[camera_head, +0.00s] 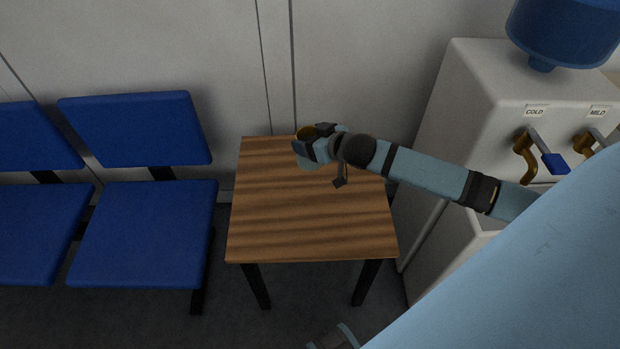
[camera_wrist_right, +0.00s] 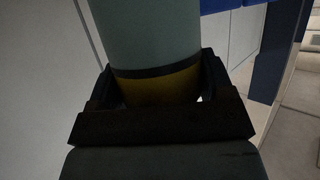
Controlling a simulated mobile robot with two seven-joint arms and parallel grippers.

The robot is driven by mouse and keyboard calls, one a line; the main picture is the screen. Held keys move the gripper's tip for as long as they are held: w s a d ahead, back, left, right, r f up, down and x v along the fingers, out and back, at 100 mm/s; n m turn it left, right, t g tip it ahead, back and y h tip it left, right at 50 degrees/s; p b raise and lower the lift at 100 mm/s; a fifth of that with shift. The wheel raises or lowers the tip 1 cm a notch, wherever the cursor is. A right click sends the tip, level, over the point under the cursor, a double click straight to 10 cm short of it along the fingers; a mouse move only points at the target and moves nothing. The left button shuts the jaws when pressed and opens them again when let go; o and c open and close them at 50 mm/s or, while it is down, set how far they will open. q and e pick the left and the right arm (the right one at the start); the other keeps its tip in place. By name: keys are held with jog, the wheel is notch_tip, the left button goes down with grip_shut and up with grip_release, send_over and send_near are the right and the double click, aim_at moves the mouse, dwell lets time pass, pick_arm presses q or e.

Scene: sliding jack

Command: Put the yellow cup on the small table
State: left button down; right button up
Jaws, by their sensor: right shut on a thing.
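The cup (camera_head: 306,132) shows a yellow top and a pale blue-green lower body at the back of the small wooden table (camera_head: 300,225). My right gripper (camera_head: 311,147) is shut around it, reaching in from the right. In the right wrist view the cup (camera_wrist_right: 155,50) stands between the two dark fingers (camera_wrist_right: 158,88), with a yellow part, a dark band and a pale blue-green part. I cannot tell whether its base touches the tabletop or hangs above it. My left gripper is not in view.
Blue chairs (camera_head: 143,230) stand left of the table. A white water dispenser (camera_head: 465,120) with a blue bottle (camera_head: 565,30) and levers stands at the right. A pale wall is behind. The front and middle of the tabletop are bare.

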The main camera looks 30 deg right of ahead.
notch_tip(320, 180, down, 15)
jog(key=shift+r+b, duration=0.15)
jog(key=shift+b, duration=1.1)
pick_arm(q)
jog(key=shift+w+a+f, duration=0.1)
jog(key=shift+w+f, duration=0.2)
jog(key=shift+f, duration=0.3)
pick_arm(e)
jog(key=shift+f, duration=0.2)
